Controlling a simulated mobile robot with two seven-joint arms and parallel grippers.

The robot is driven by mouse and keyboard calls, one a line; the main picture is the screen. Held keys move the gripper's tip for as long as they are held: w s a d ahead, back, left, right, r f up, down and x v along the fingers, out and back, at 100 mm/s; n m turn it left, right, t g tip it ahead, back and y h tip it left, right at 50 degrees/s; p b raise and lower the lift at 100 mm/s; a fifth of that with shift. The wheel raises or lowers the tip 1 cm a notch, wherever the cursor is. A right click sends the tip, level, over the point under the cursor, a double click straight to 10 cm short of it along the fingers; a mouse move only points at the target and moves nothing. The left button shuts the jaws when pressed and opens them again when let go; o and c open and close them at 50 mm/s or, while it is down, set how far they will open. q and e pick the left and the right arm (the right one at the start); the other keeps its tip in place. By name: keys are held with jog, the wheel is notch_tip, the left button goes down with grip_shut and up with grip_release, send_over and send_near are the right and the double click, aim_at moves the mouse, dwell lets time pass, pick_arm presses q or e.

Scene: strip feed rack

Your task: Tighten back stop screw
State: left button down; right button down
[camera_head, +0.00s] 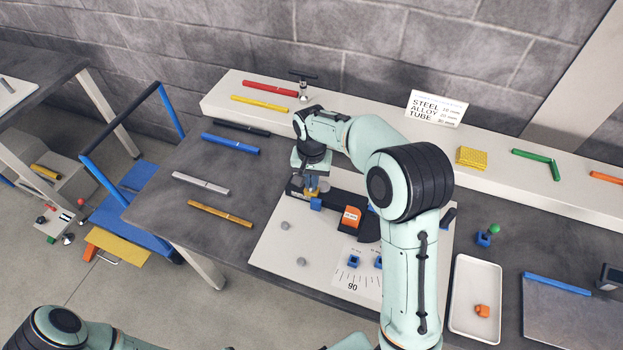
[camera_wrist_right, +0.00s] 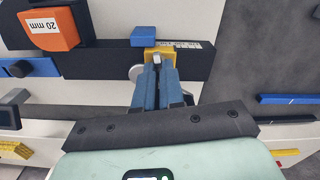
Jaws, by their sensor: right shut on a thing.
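My right gripper (camera_head: 313,182) points down over the dark rail (camera_head: 338,202) on the white board. In the right wrist view its blue fingers (camera_wrist_right: 158,78) are shut on the small grey back stop screw (camera_wrist_right: 157,59), at the yellow back stop block (camera_wrist_right: 163,51). The fingers hide most of the screw. A blue block (camera_wrist_right: 143,36) sits beside the yellow one. An orange block marked 20 mm (camera_wrist_right: 52,30) is farther left, and it also shows in the head view (camera_head: 351,219). Part of my left arm shows at the bottom left; its gripper is out of view.
The white board (camera_head: 275,255) carries grey round knobs (camera_head: 301,262). A white tray (camera_head: 462,325) holding an orange piece (camera_head: 482,311) stands to the right. Several coloured strips, including a blue one (camera_head: 230,143), lie to the left. A shelf (camera_head: 360,103) with a sign runs behind.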

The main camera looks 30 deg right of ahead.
jog(key=shift+m, duration=1.1)
jog(key=c, duration=1.2)
grip_release()
jog(key=shift+c, duration=0.2)
